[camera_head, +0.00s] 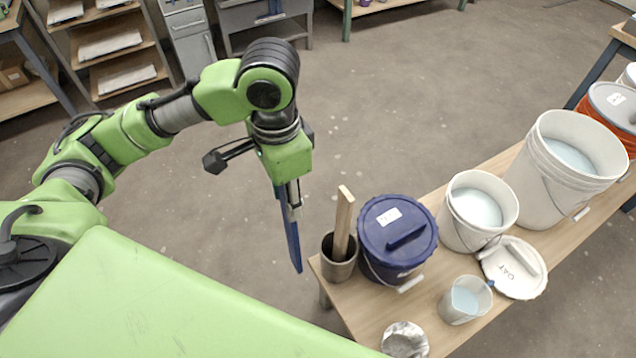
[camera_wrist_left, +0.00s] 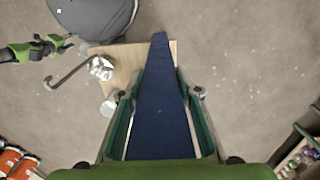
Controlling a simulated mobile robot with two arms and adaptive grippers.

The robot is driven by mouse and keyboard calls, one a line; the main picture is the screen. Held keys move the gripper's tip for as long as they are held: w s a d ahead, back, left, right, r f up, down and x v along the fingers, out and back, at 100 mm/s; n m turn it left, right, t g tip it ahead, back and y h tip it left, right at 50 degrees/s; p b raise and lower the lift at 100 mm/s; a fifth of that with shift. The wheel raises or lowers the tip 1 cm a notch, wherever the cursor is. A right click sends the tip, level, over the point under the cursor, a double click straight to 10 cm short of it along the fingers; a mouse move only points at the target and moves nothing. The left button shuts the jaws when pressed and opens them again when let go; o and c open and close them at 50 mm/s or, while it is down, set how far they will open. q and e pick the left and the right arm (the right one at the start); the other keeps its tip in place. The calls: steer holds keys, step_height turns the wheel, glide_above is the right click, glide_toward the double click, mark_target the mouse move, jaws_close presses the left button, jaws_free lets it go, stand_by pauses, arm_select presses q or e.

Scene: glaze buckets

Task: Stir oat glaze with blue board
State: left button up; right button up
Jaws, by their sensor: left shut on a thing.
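My left gripper (camera_head: 292,205) is shut on a blue board (camera_head: 290,240), which hangs down over the floor, left of the table. In the left wrist view the board (camera_wrist_left: 163,105) runs between the fingers, its far end over the table's wood. A round lid marked OAT (camera_head: 515,268) lies on the table, in front of an open white bucket (camera_head: 478,206) with pale glaze inside. I see no readable label on that bucket. A green arm (camera_wrist_left: 30,50), seemingly my right one, shows small at the left of the wrist view; its finger state is unclear.
A lidded dark blue bucket (camera_head: 397,240) and a cup (camera_head: 340,262) with a wooden stick stand at the table's near end. Floor beyond is clear.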

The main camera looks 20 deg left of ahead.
arm_select(q)
steer(key=s+a+r+p, duration=0.1)
steer(key=s+a, duration=0.3)
steer(key=s, duration=0.2)
steer(key=shift+a, duration=0.35)
